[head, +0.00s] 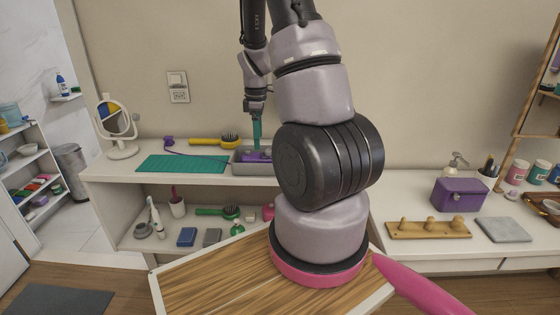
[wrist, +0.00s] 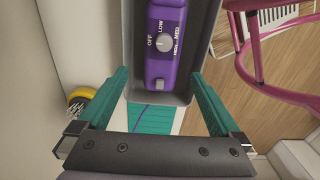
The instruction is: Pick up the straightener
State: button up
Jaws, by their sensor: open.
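The straightener appears to be the purple device (wrist: 165,42) with an OFF/LOW/MED/HIGH dial, lying in a grey tray (wrist: 124,45) in the wrist view; its upper end is cut off. In the head view the purple device (head: 258,156) shows in the grey tray (head: 245,169) on the back shelf, partly hidden by my arm. My gripper (wrist: 160,75) is open, its teal fingers apart on either side of the device's lower end in the picture. Nothing is held. In the head view my gripper (head: 257,132) points down over the tray. The exact height gap cannot be told.
A teal mat (head: 182,164) lies left of the tray. A yellow hairbrush (head: 228,139) lies behind, and a purple item (head: 168,141) with a thin cord sits nearby. A round mirror (head: 116,118) stands at left. A wooden top (head: 205,279) is in front.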

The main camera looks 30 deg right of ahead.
aim_at(258, 155)
jog(key=f, duration=0.6)
jog(key=shift+a+f, duration=0.2)
jog(key=shift+f, duration=0.1)
grip_shut()
